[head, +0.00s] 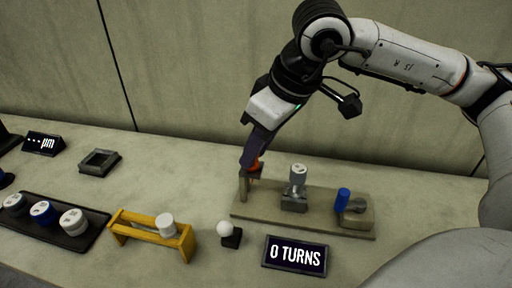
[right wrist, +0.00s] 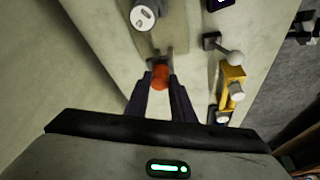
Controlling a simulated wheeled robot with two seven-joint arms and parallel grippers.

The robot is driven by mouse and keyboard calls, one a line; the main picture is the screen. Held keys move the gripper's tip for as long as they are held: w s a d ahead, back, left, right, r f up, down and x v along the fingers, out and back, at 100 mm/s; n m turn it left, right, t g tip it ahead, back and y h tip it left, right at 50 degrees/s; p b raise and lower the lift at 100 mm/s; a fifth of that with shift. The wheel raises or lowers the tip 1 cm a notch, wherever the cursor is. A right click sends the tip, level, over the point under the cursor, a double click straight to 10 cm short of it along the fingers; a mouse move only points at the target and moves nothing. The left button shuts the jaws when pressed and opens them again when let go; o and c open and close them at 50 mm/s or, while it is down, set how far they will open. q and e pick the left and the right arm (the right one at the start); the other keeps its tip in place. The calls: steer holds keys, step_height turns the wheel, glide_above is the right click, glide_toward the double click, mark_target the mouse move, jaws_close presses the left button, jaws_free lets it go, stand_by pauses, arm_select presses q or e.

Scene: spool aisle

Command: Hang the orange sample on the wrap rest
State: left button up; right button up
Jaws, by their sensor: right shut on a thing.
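My right gripper (head: 252,160) reaches down from above and is shut on the orange sample (head: 257,167), of which only a small part shows between the fingers. The sample is at the upright grey bracket (head: 243,188) on the left end of a beige base plate (head: 333,226). In the right wrist view the orange sample (right wrist: 160,78) sits between the fingertips, close to the bracket's dark top; whether it rests on it I cannot tell. No part is labelled as the wrap rest. My left gripper is not in view.
A white-topped grey cylinder (head: 298,180) and a blue-handled part (head: 343,200) stand on the plate. In front are a "0 TURNS" display (head: 295,254) and a white ball (head: 225,229). Left are a yellow rack (head: 150,239), a black spool tray (head: 88,238) and a grey square frame (head: 99,162).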

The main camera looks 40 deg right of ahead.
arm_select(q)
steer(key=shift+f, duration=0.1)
arm_select(e)
steer(key=o, duration=1.1)
steer(key=shift+s+d+r, duration=0.1)
steer(key=shift+r, duration=0.5)
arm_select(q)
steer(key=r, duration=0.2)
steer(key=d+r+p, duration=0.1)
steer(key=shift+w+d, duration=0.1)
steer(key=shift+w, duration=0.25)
arm_select(e)
steer(key=v, duration=0.9)
steer(key=shift+s, duration=0.15)
